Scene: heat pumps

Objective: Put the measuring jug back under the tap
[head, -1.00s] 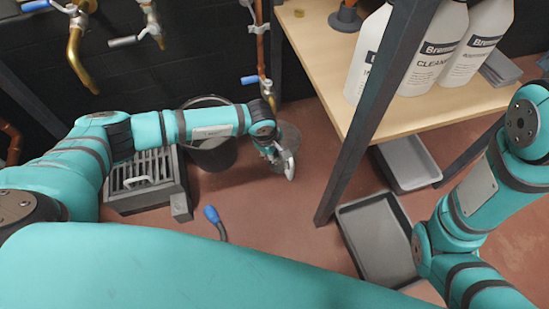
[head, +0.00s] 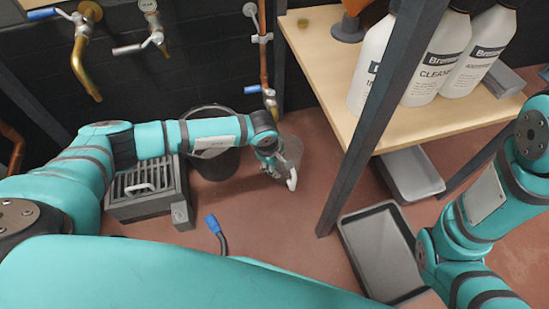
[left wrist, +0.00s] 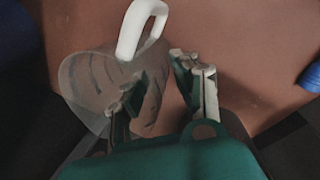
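The measuring jug (head: 290,149) is clear grey with a white handle, low over or on the red floor right of the black bucket; I cannot tell if it touches the floor. My left gripper (head: 270,165) is right at it, partly covering it. In the left wrist view the jug (left wrist: 85,88) lies left of centre with its white handle at the top. The left gripper's fingers (left wrist: 160,70) are apart there; one overlaps the jug, the other is right of it. A brass tap (head: 84,70) is on the dark wall at upper left. My right gripper is out of view.
A black bucket (head: 213,165) stands behind my left forearm. A grated drain box (head: 120,208) is to its left. A blue-ended hose (head: 213,224) lies on the floor. A wooden shelf (head: 325,75) with white bottles and a dark post, plus grey trays (head: 350,245), bound the right.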

